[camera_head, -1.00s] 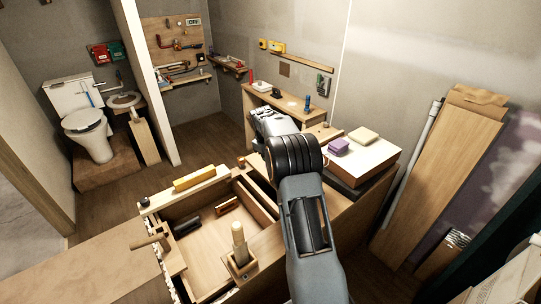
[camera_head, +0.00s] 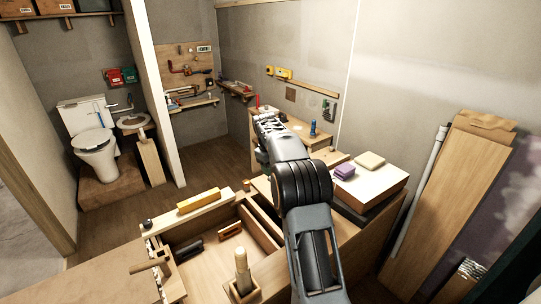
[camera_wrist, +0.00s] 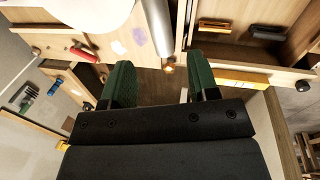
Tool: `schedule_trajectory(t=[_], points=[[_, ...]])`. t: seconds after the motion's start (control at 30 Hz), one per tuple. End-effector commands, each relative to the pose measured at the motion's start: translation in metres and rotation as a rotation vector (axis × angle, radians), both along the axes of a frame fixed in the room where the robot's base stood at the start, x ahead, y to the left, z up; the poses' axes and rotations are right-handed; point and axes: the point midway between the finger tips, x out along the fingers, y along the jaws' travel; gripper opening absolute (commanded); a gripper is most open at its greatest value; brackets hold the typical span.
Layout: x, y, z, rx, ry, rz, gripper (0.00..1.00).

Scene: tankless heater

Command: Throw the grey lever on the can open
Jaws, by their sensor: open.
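The can, a white toilet (camera_head: 94,143), stands on a brown raised block at the far left in the head view. A small grey lever-like part (camera_head: 130,100) shows on the wall side just right of its tank, too small to tell its position. A blue strip lies on the tank's front. My gripper (camera_wrist: 160,82) has green fingers, spread wide with nothing between them in the wrist view. In the head view its end is above the workbench, far to the right of the toilet. The toilet is not in the wrist view.
The workbench (camera_head: 187,217) with an open tray fills the foreground, with a yellow block (camera_head: 198,201) on its edge. A partition wall (camera_head: 158,90) stands between toilet and tool board. Brown floor is free between bench and toilet. Boards lean at right.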

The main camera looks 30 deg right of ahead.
Motion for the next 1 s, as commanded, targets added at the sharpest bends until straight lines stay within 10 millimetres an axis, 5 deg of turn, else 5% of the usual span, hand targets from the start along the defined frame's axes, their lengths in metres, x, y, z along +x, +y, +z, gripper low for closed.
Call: schedule_trajectory(t=[0.4, 1.0], points=[[-0.003, 0.012, 0.063, -0.001, -0.001, 0.000, 0.55], [-0.004, 0.014, 0.071, 0.000, 0.000, 0.000, 0.55]])
